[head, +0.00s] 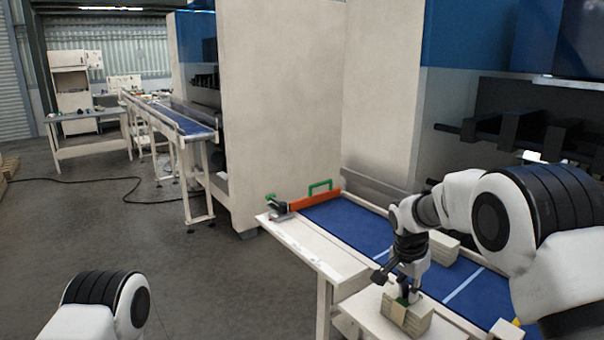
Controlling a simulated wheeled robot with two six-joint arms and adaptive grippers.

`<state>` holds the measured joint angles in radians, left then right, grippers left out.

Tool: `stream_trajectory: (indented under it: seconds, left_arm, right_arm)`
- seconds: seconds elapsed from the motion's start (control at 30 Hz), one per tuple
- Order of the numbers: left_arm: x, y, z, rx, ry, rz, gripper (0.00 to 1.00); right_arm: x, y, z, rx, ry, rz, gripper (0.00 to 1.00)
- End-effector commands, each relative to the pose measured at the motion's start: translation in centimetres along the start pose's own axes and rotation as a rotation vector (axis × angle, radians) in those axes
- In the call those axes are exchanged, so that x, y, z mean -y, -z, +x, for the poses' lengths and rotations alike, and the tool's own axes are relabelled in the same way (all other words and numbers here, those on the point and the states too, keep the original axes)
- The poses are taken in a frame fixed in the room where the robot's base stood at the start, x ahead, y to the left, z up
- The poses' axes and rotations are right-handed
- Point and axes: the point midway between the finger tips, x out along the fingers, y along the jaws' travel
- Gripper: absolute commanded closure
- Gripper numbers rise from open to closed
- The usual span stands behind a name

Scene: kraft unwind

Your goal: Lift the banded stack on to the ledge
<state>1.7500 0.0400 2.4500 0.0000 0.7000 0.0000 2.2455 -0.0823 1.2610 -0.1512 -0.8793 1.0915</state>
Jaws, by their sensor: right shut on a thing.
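The banded stack (407,316) is a small pale block of layers with a tan band around it. My right gripper (408,294) points down from above and is shut on its top. The stack is over the white ledge (366,311) at the near side of the blue bed; I cannot tell whether it touches the ledge or hangs just above it. My left arm shows only as a rounded link at the bottom left; its gripper is out of the picture.
Another pale stack (444,246) lies on the blue bed (346,229), partly behind my right arm. An orange bar (315,203) with a green handle (320,187) sits at the bed's far left end. Tall machine panels (285,110) stand behind. The floor at left is open, with a cable (85,180).

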Motion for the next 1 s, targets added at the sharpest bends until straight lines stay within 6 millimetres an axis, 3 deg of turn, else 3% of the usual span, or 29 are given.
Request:
stream_trajectory:
  seconds: [0.17,0.2,0.27,0.57,0.67,1.0]
  left_arm:
    - [0.0,0.0,0.0,0.000,0.000,0.000,0.13]
    - [0.0,0.0,0.0,0.000,0.000,0.000,0.13]
    - [0.0,0.0,0.0,0.000,0.000,0.000,0.13]
    - [0.0,0.0,0.0,0.000,0.000,0.000,0.13]
    - [0.0,0.0,0.0,0.000,0.000,0.000,0.13]
    - [0.0,0.0,0.0,0.000,0.000,0.000,0.13]
  right_arm:
    - [0.0,0.0,0.1,0.000,0.000,0.000,1.00]
    - [0.0,0.0,0.1,0.000,0.000,0.000,0.75]
    - [0.0,0.0,0.1,0.000,0.000,0.000,0.56]
    - [0.0,0.0,0.0,0.000,0.000,0.000,0.56]
    - [0.0,0.0,-0.8,-0.001,0.001,0.000,0.56]
    - [0.1,0.0,-8.8,-0.003,0.003,0.000,0.56]
